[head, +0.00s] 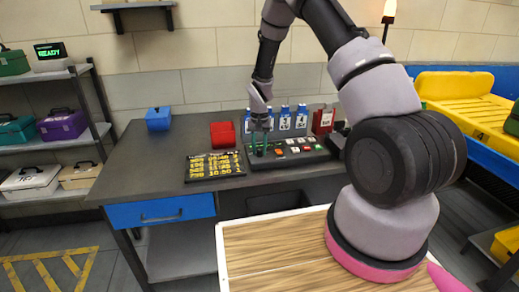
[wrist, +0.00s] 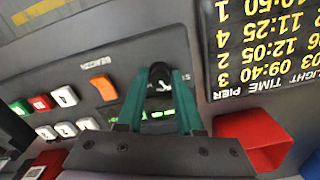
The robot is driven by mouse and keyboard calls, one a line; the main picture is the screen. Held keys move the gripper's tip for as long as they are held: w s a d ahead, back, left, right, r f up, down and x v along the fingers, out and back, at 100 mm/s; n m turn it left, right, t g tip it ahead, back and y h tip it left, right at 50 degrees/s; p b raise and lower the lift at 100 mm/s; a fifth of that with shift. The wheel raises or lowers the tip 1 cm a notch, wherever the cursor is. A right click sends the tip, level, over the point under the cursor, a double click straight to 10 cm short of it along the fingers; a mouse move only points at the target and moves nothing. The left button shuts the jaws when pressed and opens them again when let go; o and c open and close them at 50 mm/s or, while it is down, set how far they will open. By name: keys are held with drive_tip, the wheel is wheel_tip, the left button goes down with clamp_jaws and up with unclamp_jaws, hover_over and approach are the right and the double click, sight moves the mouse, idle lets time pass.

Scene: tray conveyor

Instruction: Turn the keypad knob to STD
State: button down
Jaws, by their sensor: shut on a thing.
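The keypad (head: 292,150) is a dark panel on the grey desk, with coloured buttons, and it also fills much of the wrist view (wrist: 125,65). Its black knob (wrist: 161,73) is between the green fingertips of my gripper (wrist: 160,80). My gripper (head: 259,143) reaches down onto the left part of the keypad in the head view and is shut on the knob. An orange switch (wrist: 103,88) sits beside the knob. A lit green strip shows partly between the fingers. The fingers hide the knob's sides, and I cannot read its markings or setting.
A black board with yellow times (head: 214,164) lies left of the keypad. A red bin (head: 222,134) and a blue box (head: 158,118) stand behind it. Blue containers (head: 301,117) and a red one (head: 323,121) line the back. The desk's left part is clear.

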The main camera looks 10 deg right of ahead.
sight(259, 150)
drive_tip(key=shift+n, duration=1.9)
drive_tip(key=c, duration=0.6)
unclamp_jaws()
drive_tip(key=shift+o, duration=0.2)
drive_tip(key=shift+r, duration=0.15)
wheel_tip(259, 150, up, 11)
drive_tip(key=shift+f, duration=0.2)
